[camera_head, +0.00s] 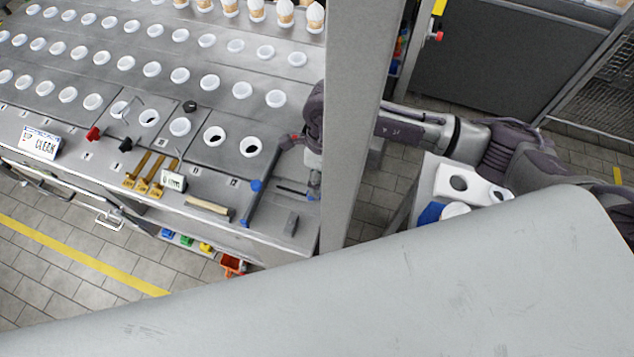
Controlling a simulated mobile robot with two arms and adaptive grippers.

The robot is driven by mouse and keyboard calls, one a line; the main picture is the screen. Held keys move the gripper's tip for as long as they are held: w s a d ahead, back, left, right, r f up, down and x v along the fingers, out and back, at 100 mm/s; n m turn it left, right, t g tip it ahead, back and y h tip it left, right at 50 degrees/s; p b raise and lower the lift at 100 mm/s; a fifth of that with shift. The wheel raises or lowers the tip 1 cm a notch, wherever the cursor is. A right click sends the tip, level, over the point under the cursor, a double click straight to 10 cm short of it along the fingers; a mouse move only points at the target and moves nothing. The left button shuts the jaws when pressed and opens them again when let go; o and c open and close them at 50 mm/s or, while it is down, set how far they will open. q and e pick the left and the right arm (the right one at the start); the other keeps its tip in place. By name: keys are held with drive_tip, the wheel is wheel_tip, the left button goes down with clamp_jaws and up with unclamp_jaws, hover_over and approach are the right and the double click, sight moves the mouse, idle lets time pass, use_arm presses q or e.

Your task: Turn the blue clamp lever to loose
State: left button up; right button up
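Blue parts show near the right end of the steel worktop (150,80): a blue knob (256,186) on a dark bar, with another blue piece at the bar's lower end. I take these for the blue clamp lever, but its setting is too small to read. My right gripper (313,183) hangs at the right edge of the worktop, right of the blue knob and apart from it. A small blue spot shows at its tip. Its fingers are small and partly merge with the background, so open or shut is unclear. My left gripper is out of view.
A grey upright (352,100) hides part of my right arm. A large grey surface fills the bottom right. Rows of white cups (210,82) cover the worktop. Brass-coloured handles (155,178), a wooden-looking bar (208,207) and a "CLEAN" sign (40,143) are along the front.

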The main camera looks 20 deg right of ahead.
drive_tip(key=shift+s+a+f, duration=0.1)
drive_tip(key=shift+s+f, duration=0.05)
drive_tip(key=shift+f, duration=0.4)
drive_tip(key=shift+s+a+f, duration=0.1)
drive_tip(key=shift+s+f, duration=0.05)
drive_tip(key=shift+f, duration=0.4)
drive_tip(key=shift+f+p, duration=0.3)
drive_tip(key=shift+f, duration=0.3)
clamp_jaws()
